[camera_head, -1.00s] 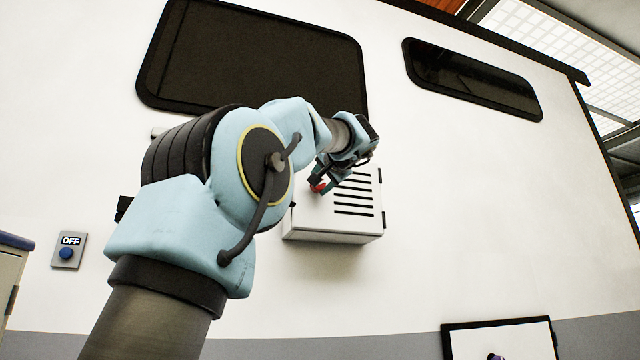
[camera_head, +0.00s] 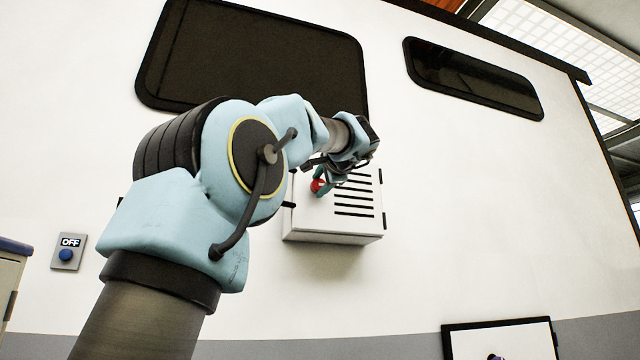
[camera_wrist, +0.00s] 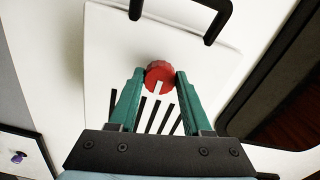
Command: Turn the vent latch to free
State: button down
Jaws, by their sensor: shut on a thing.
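The vent latch is a round red knob (camera_wrist: 160,75) on the front of a white vent box; a white mark shows on its face. In the head view the red knob (camera_head: 317,186) sits at the left part of the box front, partly hidden by my gripper. My gripper (camera_wrist: 159,80) has its green fingers on either side of the knob and is shut on it. In the head view my gripper (camera_head: 322,182) reaches the box from above. The white vent box (camera_head: 310,222) has several black slots and is closed.
A black handle (camera_wrist: 205,15) stands near the box in the wrist view. Dark windows (camera_head: 255,55) are above on the white wall (camera_head: 460,210). A switch panel reading OFF (camera_head: 68,251) is at left. A black-framed hatch (camera_head: 510,340) is low at right.

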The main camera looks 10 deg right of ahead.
jog(key=shift+c, duration=1.7)
grip_release()
jog(key=s+d+b, duration=0.1)
jog(key=s+b, duration=0.3)
jog(key=s, duration=0.6)
jog(key=shift+s+d, duration=0.2)
jog(key=shift+s, duration=0.15)
jog(key=shift+f, duration=0.1)
